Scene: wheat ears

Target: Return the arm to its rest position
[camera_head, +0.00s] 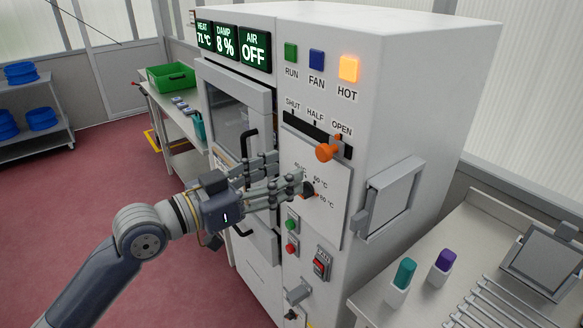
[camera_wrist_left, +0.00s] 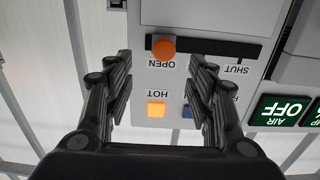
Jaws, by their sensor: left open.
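My left gripper (camera_head: 288,170) is in front of the white machine (camera_head: 420,60), its fingers pointing at the front panel. It is open and empty. The orange lever knob (camera_head: 327,152) is at the OPEN end of its SHUT-HALF-OPEN slot, above and right of the fingertips. In the upside-down wrist view, the knob (camera_wrist_left: 163,48) shows between the spread fingers (camera_wrist_left: 161,62), with no visible contact. A dark temperature dial (camera_head: 307,189) is beside the lower fingertip and partly hidden; I cannot tell whether they touch. My right gripper is not in view.
Displays read HEAT 71 °C, DAMP 8 %, AIR OFF. The HOT lamp (camera_head: 348,68) glows orange. A door handle (camera_head: 248,145) is close to the fingers. A bench (camera_head: 440,310) with teal and purple-topped items stands at right. Red floor (camera_head: 90,190) is clear at left.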

